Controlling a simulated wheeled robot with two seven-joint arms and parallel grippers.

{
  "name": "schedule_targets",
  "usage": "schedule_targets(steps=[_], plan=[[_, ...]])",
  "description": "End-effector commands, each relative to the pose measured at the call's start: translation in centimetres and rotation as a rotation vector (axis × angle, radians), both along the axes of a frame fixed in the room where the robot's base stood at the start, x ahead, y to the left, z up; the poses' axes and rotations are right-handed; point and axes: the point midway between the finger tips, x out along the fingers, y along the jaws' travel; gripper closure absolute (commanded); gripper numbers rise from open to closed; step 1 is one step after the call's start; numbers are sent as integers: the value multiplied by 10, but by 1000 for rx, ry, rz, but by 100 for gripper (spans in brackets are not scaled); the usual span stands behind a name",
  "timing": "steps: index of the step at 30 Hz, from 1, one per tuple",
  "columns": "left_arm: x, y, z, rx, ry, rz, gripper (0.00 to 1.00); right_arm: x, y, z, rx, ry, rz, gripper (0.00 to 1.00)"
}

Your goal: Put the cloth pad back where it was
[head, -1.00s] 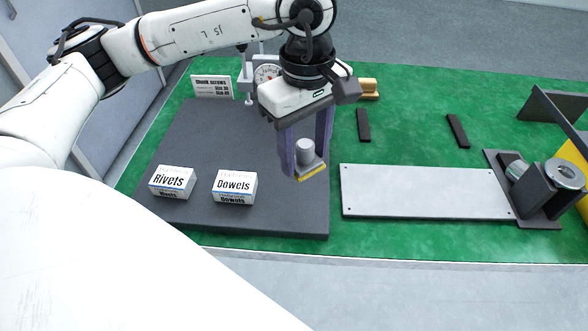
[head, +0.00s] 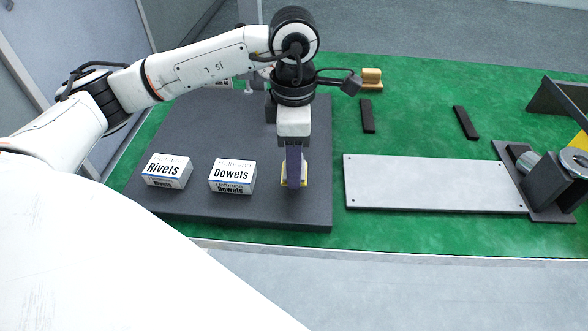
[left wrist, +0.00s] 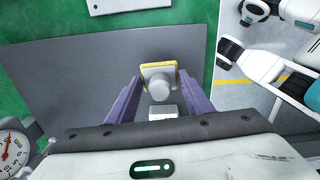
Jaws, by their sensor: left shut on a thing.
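The cloth pad (head: 305,173) is a small yellow-edged block with a grey knob, over the right part of the dark grey mat (head: 280,212). My left gripper (head: 294,182) points down and is shut on the pad. In the left wrist view, the pad (left wrist: 158,68) and its round grey knob sit between the purple fingertips (left wrist: 160,88). The fingers hide much of the pad in the head view. I cannot tell whether its underside touches the mat. My right gripper is not in view.
A Dowels box (head: 232,177) stands close left of my left gripper, with a Rivets box (head: 167,171) further left. A pale plate (head: 430,183) lies right of the mat. Two dark bars (head: 367,116) (head: 465,122) lie behind it. A dial gauge (left wrist: 14,146) shows in the wrist view.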

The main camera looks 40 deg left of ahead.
Motion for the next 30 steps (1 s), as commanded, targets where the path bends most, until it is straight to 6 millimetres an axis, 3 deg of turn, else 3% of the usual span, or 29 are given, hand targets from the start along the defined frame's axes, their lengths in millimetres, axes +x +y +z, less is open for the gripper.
schedule_targets(steps=[6, 17, 18, 21, 30], plan=[[-1, 0, -30, 1, 2, 1, 74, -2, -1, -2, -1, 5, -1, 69], [0, 0, -35, 0, 0, -1, 74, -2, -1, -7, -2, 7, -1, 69], [0, 0, -35, 0, 0, -1, 52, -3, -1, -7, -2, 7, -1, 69], [0, 0, -34, 1, 1, -1, 35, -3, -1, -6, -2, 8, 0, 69], [0, 0, -33, 0, 0, -1, 34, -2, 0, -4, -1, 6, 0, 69]])
